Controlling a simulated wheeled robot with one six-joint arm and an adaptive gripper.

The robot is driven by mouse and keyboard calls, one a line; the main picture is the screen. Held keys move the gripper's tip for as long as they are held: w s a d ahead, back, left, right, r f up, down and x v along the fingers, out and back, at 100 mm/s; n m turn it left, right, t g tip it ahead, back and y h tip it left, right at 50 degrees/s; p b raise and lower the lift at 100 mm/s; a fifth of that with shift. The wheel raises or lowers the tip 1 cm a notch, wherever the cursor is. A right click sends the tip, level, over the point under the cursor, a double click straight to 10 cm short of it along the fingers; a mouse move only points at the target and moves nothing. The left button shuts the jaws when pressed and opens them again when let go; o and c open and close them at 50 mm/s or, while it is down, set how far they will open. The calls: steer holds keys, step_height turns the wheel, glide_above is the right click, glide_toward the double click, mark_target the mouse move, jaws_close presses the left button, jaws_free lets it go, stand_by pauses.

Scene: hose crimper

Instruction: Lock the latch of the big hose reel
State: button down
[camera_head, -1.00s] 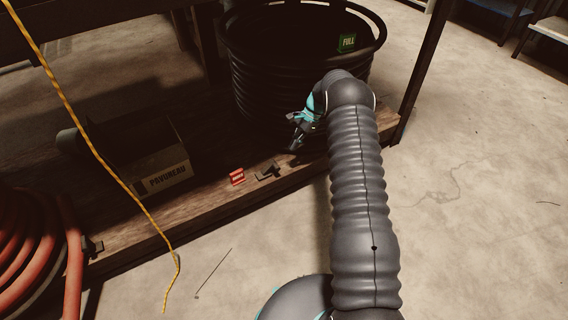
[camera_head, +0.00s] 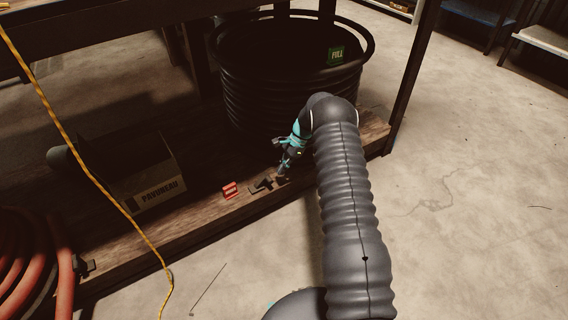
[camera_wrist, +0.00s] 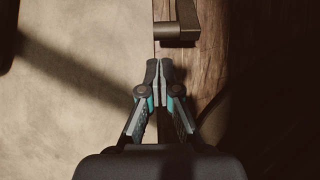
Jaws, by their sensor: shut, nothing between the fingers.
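The big hose reel (camera_head: 290,95) is a large black coil in a round frame with a green "FULL" tag, standing on the wooden shelf. A dark metal latch (camera_head: 262,185) sits at the shelf's front edge, next to a small red tag. In the wrist view the latch (camera_wrist: 178,31) shows as a dark bar with a rounded end at top centre. My gripper (camera_head: 283,172) is shut and empty, just right of the latch and pointing down at the shelf edge. In the wrist view its closed fingertips (camera_wrist: 159,68) are a little short of the latch, seemingly apart from it.
The red tag (camera_head: 230,190) stands left of the latch. A cardboard box (camera_head: 158,185) sits further left on the shelf. A red hose coil (camera_head: 35,265) is at lower left, and a yellow rope (camera_head: 95,180) hangs in front. A dark post (camera_head: 412,85) rises at right. Concrete floor is open to the right.

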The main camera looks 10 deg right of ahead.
steer(key=shift+x, duration=2.5)
